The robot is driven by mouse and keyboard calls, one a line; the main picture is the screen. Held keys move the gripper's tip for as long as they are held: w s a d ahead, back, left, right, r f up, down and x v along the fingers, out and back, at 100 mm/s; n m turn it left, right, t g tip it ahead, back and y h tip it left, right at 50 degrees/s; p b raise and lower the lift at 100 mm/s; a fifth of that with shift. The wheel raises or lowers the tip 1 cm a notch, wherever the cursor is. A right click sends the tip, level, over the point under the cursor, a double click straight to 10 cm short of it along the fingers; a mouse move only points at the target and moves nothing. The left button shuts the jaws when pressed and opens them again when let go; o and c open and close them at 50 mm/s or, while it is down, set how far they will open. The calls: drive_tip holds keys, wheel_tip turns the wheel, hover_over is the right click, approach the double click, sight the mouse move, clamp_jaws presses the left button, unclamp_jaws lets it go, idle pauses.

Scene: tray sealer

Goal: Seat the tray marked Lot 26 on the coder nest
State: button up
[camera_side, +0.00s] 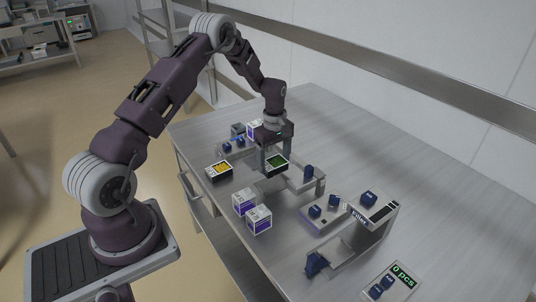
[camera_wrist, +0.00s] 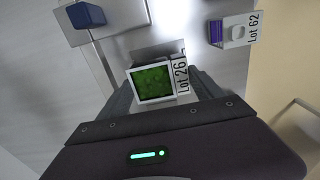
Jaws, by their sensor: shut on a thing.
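The tray marked Lot 26 (camera_wrist: 152,84) has green contents and a white label, readable in the wrist view. It also shows in the side view (camera_side: 277,163), just left of a metal bracket station. My gripper (camera_side: 274,160) is shut on this tray, with one finger on each side; the fingers also show in the wrist view (camera_wrist: 160,88). Which station is the coder nest I cannot tell for sure; a metal bracket with a blue block (camera_side: 308,173) is closest to the tray. Whether the tray touches anything below is hidden.
A tray with yellow contents (camera_side: 218,171) and two purple-and-white trays (camera_side: 243,201) (camera_side: 259,219) stand on the bench. A tray marked Lot 62 (camera_wrist: 236,30) shows in the wrist view. The Filler unit (camera_side: 372,210) and a "0 pcs" panel (camera_side: 402,274) are at the right.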

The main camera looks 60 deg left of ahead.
drive_tip(key=shift+f, duration=2.85)
drive_tip(key=shift+f, duration=0.2)
drive_tip(key=o, duration=1.5)
drive_tip(key=shift+r, duration=4)
